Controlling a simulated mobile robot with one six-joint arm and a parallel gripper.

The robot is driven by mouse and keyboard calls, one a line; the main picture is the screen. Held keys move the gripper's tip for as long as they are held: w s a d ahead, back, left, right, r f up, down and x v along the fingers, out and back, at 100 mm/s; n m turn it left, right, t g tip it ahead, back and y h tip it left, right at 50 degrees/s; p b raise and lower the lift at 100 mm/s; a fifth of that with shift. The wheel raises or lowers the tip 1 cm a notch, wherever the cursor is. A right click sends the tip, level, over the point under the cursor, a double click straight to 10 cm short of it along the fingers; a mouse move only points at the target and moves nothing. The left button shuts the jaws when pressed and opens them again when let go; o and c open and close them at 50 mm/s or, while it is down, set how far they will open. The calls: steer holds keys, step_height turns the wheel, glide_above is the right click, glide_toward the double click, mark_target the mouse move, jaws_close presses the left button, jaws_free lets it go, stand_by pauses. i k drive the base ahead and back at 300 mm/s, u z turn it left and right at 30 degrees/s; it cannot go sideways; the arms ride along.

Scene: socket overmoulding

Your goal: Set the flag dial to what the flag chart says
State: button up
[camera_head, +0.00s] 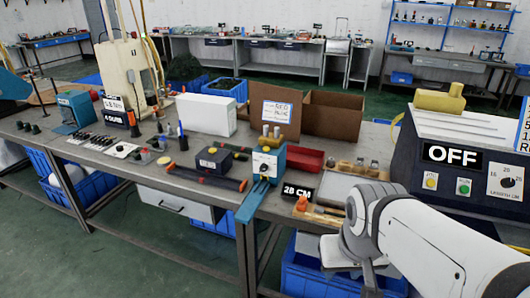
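No label in view reads "flag", so I cannot tell for sure which dial or chart is meant. A small blue and white device (267,165) with a dark round knob on its face stands at the bench's front edge; its knob setting is too small to read. A white card (278,113) with blue handwriting, seemingly colour words, is on a cardboard panel behind it. A sign reading 28 CM (298,191) stands to the device's right. My white arm enters from the lower right and bends down at the bench front; my gripper is not in view.
A dark machine (463,165) at right shows OFF, two buttons and a LENGTH CM dial (507,183). A partly cut-off sheet (523,133) is at the right edge. A red tray (304,158), a white box (206,114) and several small tools crowd the bench (205,190).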

mark_target(264, 167)
steer(key=u, duration=0.05)
steer(key=i, duration=1)
steer(key=z, duration=0.05)
